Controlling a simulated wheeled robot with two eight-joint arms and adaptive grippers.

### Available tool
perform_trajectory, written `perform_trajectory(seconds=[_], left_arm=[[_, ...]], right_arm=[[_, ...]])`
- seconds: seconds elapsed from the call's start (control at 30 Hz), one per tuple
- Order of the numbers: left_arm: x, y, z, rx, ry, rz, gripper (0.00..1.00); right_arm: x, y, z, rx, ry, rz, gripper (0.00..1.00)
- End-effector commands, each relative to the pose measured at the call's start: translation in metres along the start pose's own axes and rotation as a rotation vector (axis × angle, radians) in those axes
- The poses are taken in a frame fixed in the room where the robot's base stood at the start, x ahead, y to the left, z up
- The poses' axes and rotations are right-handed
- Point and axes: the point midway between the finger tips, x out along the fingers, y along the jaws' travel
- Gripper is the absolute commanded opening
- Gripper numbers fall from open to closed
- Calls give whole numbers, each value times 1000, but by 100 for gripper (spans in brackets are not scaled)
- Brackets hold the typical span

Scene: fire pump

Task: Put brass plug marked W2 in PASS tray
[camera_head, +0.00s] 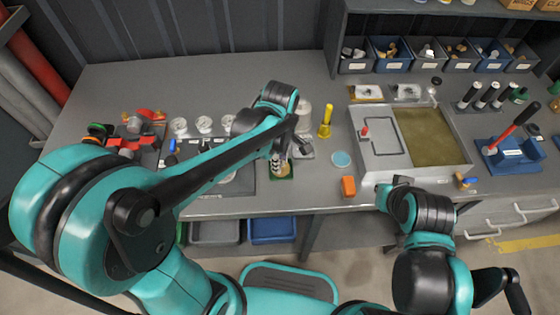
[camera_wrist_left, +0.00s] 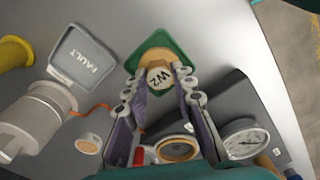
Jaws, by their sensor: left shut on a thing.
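The plug marked W2 (camera_wrist_left: 160,77) is between the fingertips of my left gripper (camera_wrist_left: 163,82), which is shut on it. Its pale round face with the W2 mark points at the left wrist camera. A small green tray (camera_wrist_left: 146,57) lies directly below or behind the plug; any PASS lettering is hidden. I cannot tell whether the plug touches the tray. In the head view my left gripper (camera_head: 279,158) is over the green tray (camera_head: 290,177) near the bench's front edge. My right arm's end (camera_head: 392,190) is at the front edge; its fingers are not clear.
A grey FAULT tray (camera_wrist_left: 82,57) lies beside the green tray. A dial gauge (camera_wrist_left: 245,139) and a pale cylinder (camera_wrist_left: 35,118) are close by.

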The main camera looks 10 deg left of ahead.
Motion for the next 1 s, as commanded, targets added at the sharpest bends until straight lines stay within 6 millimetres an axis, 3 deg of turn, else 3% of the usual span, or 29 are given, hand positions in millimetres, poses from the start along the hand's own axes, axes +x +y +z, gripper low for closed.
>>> perform_trajectory(seconds=[0.17,0.2,0.27,0.3,0.67,0.77,1.0], left_arm=[[3,0,0,0,0,0,0],[4,0,0,0,0,0,27],[3,0,0,0,0,0,43],[2,0,0,0,0,0,45],[-4,0,0,0,0,0,45],[-18,0,0,0,0,0,45],[-73,0,0,0,0,0,45]], right_arm=[[2,0,1,0,0,0,0],[2,0,2,0,0,0,0],[2,0,1,0,0,0,0],[1,0,1,0,0,0,0],[-2,0,-2,0,0,0,0],[-7,0,-5,0,0,0,0],[-25,0,-18,0,0,0,0]])
